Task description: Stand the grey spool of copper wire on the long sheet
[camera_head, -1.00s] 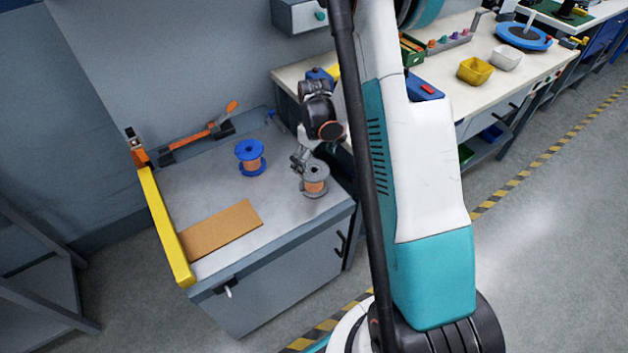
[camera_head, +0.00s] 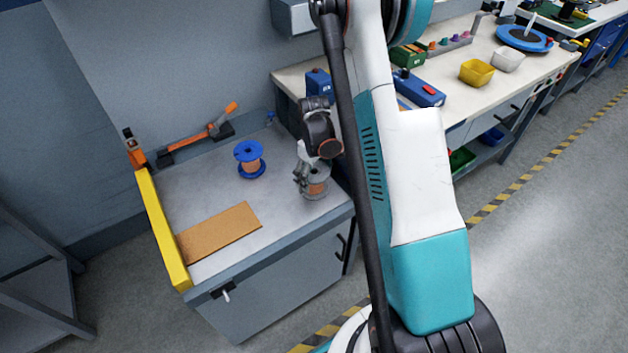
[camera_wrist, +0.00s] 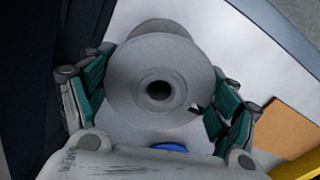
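The grey spool of copper wire (camera_head: 317,188) stands at the right end of the grey bench top, with some copper showing. My gripper (camera_head: 304,179) is low over it and partly hides it. In the wrist view the spool's round grey flange (camera_wrist: 185,78) with its centre hole fills the space between the fingers of my gripper (camera_wrist: 160,80). The fingers are spread on either side of it; firm contact is not visible. The long sheet (camera_head: 220,231), flat and orange-brown, lies bare at the bench's front left. It also shows in the wrist view (camera_wrist: 290,128).
A blue spool of copper wire (camera_head: 250,161) stands left of the grey one. A yellow bar (camera_head: 163,229) runs along the bench's left edge. An orange-handled tool (camera_head: 198,136) lies along the back. The bench top between the spools and the sheet is clear.

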